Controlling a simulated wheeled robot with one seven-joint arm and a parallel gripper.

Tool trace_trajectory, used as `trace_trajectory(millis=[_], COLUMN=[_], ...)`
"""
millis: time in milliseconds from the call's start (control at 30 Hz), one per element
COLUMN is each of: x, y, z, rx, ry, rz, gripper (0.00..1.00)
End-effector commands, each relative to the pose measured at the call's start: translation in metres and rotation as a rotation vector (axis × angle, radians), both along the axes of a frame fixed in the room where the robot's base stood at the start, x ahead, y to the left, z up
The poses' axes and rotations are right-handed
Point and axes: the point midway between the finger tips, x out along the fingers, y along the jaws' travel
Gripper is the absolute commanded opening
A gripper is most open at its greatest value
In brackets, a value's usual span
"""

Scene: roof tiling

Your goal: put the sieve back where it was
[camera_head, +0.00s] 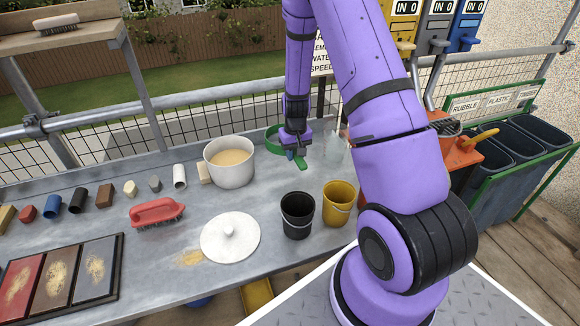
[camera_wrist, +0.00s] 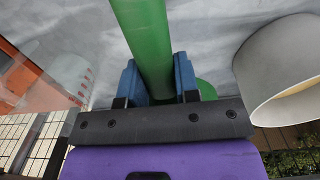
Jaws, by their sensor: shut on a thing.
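The green sieve shows in the head view as a curved rim (camera_head: 272,134) behind my gripper, with its handle end (camera_head: 301,163) sticking out in front. My gripper (camera_head: 295,152) is over the back of the bench, right of the white pot. In the wrist view the green handle (camera_wrist: 149,40) runs between the two blue fingertips of my gripper (camera_wrist: 158,82), which is shut on it. A bit of green (camera_wrist: 206,90) shows behind the right finger. My gripper hides much of the sieve. I cannot tell whether the sieve touches the bench.
The white pot (camera_head: 231,172) with tan contents stands left of my gripper. A clear jug (camera_head: 334,148) stands close on the right. A black bucket (camera_head: 297,222), a yellow bucket (camera_head: 338,209) and a white lid (camera_head: 230,245) are in front. Bare bench (camera_head: 268,190) lies between them.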

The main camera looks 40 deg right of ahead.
Motion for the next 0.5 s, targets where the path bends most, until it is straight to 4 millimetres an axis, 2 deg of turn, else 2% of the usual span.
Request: trace_trajectory(millis=[100, 200, 367, 500], x=[0.0, 0.0, 0.0, 0.0], y=[0.0, 0.0, 0.0, 0.0], z=[-0.022, -0.034, -0.043, -0.058], rx=[0.001, 0.001, 0.0, 0.001], ry=[0.004, 0.002, 0.001, 0.002], rz=[0.0, -0.001, -0.001, -0.001], gripper=[0.06, 0.06, 0.06, 0.06])
